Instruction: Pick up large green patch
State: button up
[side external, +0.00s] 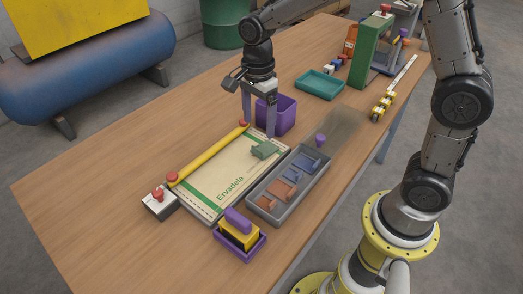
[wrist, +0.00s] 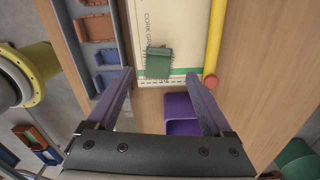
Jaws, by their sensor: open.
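The green patch (side external: 264,150), a dark green piece with a raised part, lies on the cream sack (side external: 205,175) near its far right corner. In the wrist view the patch (wrist: 158,62) shows ahead, between the lines of my two fingers. My gripper (side external: 258,130) is open and empty, pointing down above the far end of the sack. Its purple fingers also show spread apart in the wrist view (wrist: 160,76). Its exact height over the patch is hard to tell.
A grey tray (side external: 262,204) with blue and orange pieces lies right of the sack. A yellow bar (side external: 208,154) with red ends runs along the sack's left side. A purple bin (side external: 284,113) stands close behind my fingers. The table's near left is clear.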

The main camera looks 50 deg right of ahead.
aim_at(258, 150)
jog(key=f, duration=0.8)
jog(key=shift+s+a+f, duration=0.1)
jog(key=shift+a+f, duration=0.05)
jog(key=shift+a, duration=0.1)
jog(key=shift+c, duration=0.2)
grip_shut()
